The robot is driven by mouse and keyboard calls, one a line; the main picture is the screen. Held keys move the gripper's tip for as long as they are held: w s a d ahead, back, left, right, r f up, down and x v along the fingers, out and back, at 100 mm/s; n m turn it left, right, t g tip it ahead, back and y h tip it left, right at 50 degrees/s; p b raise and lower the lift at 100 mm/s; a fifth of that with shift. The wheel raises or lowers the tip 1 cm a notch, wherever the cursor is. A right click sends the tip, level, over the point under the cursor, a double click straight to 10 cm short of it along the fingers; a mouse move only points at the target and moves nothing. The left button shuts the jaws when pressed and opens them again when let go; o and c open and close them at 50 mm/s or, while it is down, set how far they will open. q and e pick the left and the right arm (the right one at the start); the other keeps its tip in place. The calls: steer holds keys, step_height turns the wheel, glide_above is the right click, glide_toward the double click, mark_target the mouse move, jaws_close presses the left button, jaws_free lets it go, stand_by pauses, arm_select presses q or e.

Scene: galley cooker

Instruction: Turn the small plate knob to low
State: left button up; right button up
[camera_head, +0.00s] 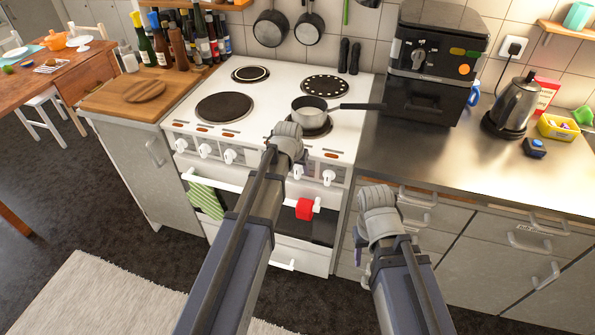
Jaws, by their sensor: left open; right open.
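The white cooker (275,95) stands ahead with a row of white knobs on its front panel. Left knobs (205,151) and right knobs (328,178) show on either side of my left arm, which hides the panel's middle. I cannot tell which one is the small plate knob, nor read the settings. A small plate (250,74) is at the back left; another lies under the saucepan (314,110) at the front right. My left gripper (288,133) is open over the cooker's front edge, by the pan. My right gripper (377,197) is open before the drawers, right of the cooker.
The saucepan's handle (362,106) points right. A green striped towel (206,199) and a red cloth (305,208) hang on the oven rail. Bottles (178,45) crowd the back left.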

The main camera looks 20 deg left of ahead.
arm_select(q)
jaws_close()
stand_by(0.3)
steer(key=shift+d, duration=0.1)
steer(key=shift+d+f+y+b, duration=0.1)
steer(key=shift+d+y+b, duration=0.1)
steer(key=shift+y, duration=0.35)
steer(key=shift+d+f+y+b, duration=0.1)
steer(key=shift+y+b, duration=0.1)
steer(key=shift+y, duration=0.35)
steer(key=shift+d+f+m+y+b, duration=0.2)
steer(key=shift+m+y+b, duration=0.3)
steer(key=shift+y+b, duration=0.45)
steer(key=y+b, duration=0.2)
steer(key=y, duration=0.1)
steer(key=shift+d+m+t, duration=0.15)
steer(key=shift+m+t, duration=0.15)
steer(key=shift+y+b, duration=0.65)
steer(key=shift+b, duration=0.3)
steer(key=shift+r, duration=0.1)
